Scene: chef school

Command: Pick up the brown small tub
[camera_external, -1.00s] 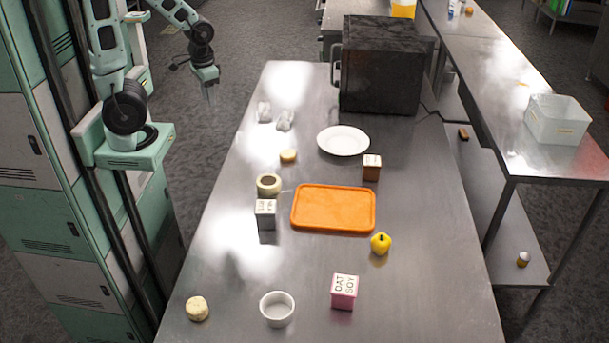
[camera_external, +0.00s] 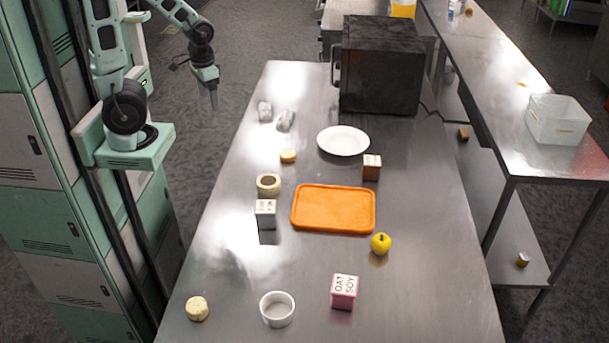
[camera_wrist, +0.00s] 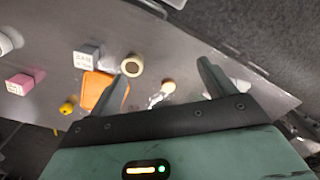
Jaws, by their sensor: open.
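A small round tub (camera_external: 268,184) with a pale rim and a brownish inside stands left of the orange tray, behind a white carton. It is the likeliest brown small tub, though I cannot tell for certain. It also shows in the wrist view as a pale ring with a dark brown centre (camera_wrist: 132,67), just right of the left finger. My gripper (camera_external: 213,98) hangs beyond the table's left edge, apart from the tub. In the wrist view my gripper (camera_wrist: 164,72) has its two fingers wide apart, with nothing held between them.
The orange tray (camera_external: 333,209), white carton (camera_external: 266,209), beige round piece (camera_external: 288,156), white plate (camera_external: 343,141) and brown-sided carton (camera_external: 371,170) are around the tub. A yellow fruit (camera_external: 380,244), pink carton (camera_external: 344,292) and white bowl (camera_external: 277,310) are nearer the front. A dark oven (camera_external: 380,70) stands at the back.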

